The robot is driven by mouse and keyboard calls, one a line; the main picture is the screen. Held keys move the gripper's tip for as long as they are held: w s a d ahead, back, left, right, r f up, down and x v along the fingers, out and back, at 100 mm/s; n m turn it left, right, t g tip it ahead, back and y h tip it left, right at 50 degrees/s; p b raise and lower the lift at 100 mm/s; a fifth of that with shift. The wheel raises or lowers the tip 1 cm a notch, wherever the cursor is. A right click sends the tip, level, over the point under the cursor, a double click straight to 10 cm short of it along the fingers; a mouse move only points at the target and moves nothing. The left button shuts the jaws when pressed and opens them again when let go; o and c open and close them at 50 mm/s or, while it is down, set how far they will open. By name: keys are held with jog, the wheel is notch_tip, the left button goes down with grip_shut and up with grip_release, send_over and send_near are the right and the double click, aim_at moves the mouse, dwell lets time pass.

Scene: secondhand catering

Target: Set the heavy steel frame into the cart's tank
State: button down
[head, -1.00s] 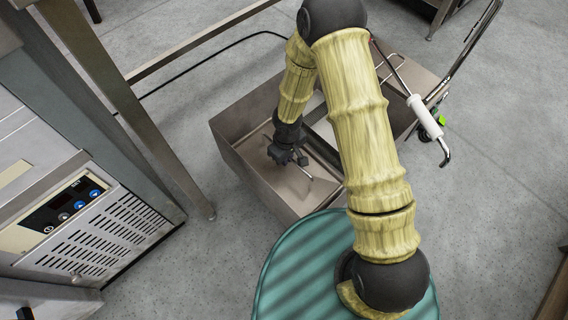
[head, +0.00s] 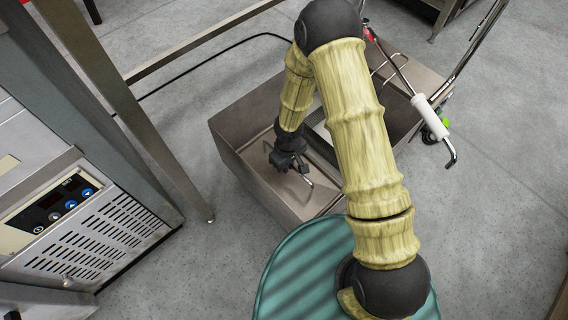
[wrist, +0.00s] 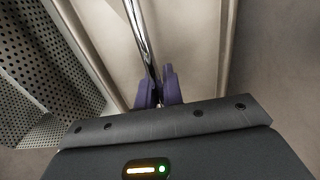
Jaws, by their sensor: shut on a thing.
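The cart's tank (head: 255,185) is an open brown-grey metal box on the floor in the middle of the head view. My gripper (head: 287,164) points down inside the tank's outline. A thin bent metal rod (head: 309,180) sticks out beside it. In the wrist view my gripper (wrist: 158,98) has its purple fingers shut on a shiny chrome rod (wrist: 141,35), which looks like part of the steel frame. Pale metal bars run on both sides of the rod. My arm hides part of the tank, and I cannot tell whether the frame rests on its bottom.
A steel appliance (head: 120,245) with vents and blue buttons stands at left, beside a metal table leg (head: 150,140). A bent lever with a white grip (head: 430,117) rises at the cart's right. A black cable (head: 200,62) lies behind. Grey floor is open at right.

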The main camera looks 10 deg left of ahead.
jog(key=shift+f+b, duration=0.35)
jog(key=shift+f, duration=0.15)
jog(key=c, duration=1.5)
grip_release()
jog(key=shift+c, duration=0.2)
jog(key=shift+r, duration=0.15)
notch_tip(320, 180, up, 13)
jog(key=p, duration=0.8)
jog(key=shift+p, duration=0.3)
